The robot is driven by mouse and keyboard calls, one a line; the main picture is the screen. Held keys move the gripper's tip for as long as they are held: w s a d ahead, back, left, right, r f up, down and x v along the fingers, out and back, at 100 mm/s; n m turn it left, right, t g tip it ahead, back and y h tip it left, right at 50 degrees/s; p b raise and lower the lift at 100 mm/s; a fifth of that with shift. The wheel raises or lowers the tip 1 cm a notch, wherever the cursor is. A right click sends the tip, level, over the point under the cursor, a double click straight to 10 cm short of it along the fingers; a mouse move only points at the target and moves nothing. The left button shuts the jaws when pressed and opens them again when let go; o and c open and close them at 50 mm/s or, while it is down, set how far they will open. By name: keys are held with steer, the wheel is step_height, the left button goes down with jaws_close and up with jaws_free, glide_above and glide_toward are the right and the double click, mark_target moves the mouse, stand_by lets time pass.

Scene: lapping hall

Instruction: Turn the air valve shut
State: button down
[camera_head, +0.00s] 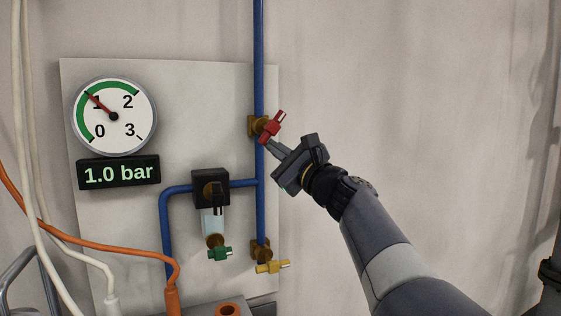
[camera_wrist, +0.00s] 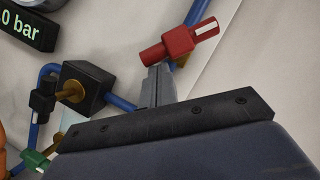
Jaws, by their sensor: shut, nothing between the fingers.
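A red valve handle (camera_head: 272,126) sits on a brass body on the vertical blue pipe (camera_head: 259,60). The handle is tilted, upper end to the right, at a slant to the pipe. In the wrist view the red handle (camera_wrist: 180,42) shows just beyond my fingertips. My gripper (camera_head: 268,144) comes from the lower right. Its fingers are shut together with nothing between them. The tips are at the lower end of the handle; I cannot tell whether they touch it. The round gauge (camera_head: 114,117) has its needle near 1, and the display (camera_head: 118,173) reads 1.0 bar.
A yellow handle (camera_head: 272,267) is lower on the same pipe. A black filter unit (camera_head: 210,188) with a green handle (camera_head: 220,254) hangs left of it. An orange cable (camera_head: 90,239) and white cables cross the left side. The wall right of the pipe is bare.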

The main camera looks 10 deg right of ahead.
mark_target(261, 142)
steer(key=shift+s+a+r+m+t+h+b, duration=0.15)
steer(key=shift+a+m+t+h+b, duration=0.6)
steer(key=shift+m, duration=1.05)
steer(key=shift+s+a+r+m+t+h+b, duration=0.15)
steer(key=shift+m+t+h+b, duration=0.3)
steer(key=shift+m+h+b, duration=0.8)
steer(key=shift+a+r+m+t+h+b, duration=0.1)
steer(key=shift+a+m+t+h+b, duration=0.45)
steer(key=shift+m+b, duration=1.25)
steer(key=shift+m+p, duration=0.45)
steer(key=shift+m, duration=0.1)
steer(key=shift+a+r+b, duration=0.1)
steer(key=shift+r+b, duration=0.05)
steer(key=shift+b, duration=0.15)
